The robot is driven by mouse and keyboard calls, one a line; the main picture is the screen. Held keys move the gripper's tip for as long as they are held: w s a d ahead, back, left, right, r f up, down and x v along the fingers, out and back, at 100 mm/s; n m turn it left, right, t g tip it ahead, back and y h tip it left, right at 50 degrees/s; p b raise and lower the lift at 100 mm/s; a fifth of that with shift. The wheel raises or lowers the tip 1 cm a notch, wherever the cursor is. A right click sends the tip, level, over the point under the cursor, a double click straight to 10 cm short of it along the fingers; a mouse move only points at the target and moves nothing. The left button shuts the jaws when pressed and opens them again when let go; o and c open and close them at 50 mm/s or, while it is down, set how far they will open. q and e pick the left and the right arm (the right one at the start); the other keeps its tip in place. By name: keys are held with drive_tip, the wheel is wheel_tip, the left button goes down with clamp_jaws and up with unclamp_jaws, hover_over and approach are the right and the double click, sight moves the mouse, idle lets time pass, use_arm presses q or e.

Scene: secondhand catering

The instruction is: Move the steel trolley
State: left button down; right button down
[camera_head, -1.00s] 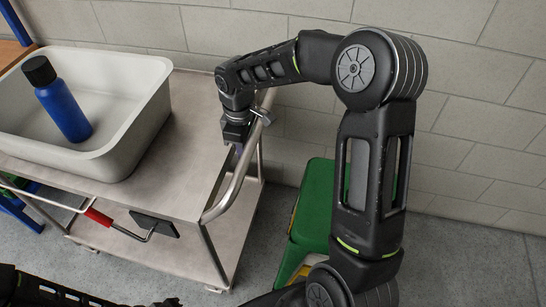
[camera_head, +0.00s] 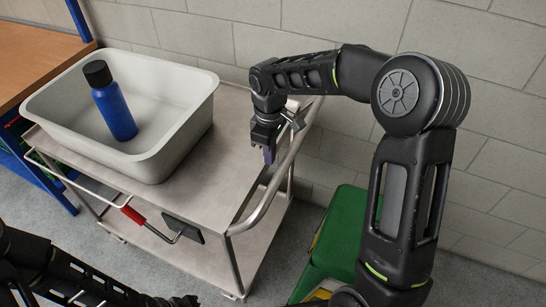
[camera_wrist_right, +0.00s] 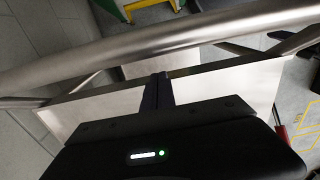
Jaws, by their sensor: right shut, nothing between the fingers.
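The steel trolley (camera_head: 222,172) stands at the left centre of the head view, with a push handle (camera_head: 270,196) along its right end. My right gripper (camera_head: 269,158) points down beside the handle, on the trolley-top side. In the right wrist view the gripper (camera_wrist_right: 159,78) is shut with nothing between its fingers, and the handle bar (camera_wrist_right: 190,38) passes in front of the fingertips. I cannot tell whether the fingers touch it. My left arm shows at the lower left of the head view; its gripper (camera_head: 180,302) is cut off at the bottom edge.
A grey tub (camera_head: 150,166) holding a blue bottle (camera_head: 114,110) sits on the trolley. A red-gripped lever (camera_head: 133,214) shows on the near side. A wooden table (camera_head: 40,62) is at the left, and a block wall behind.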

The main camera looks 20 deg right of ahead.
wheel_tip(320, 180, up, 4)
drive_tip(key=shift+s+d+r+p, duration=0.1)
drive_tip(key=shift+d+p, duration=0.05)
drive_tip(key=shift+p, duration=0.85)
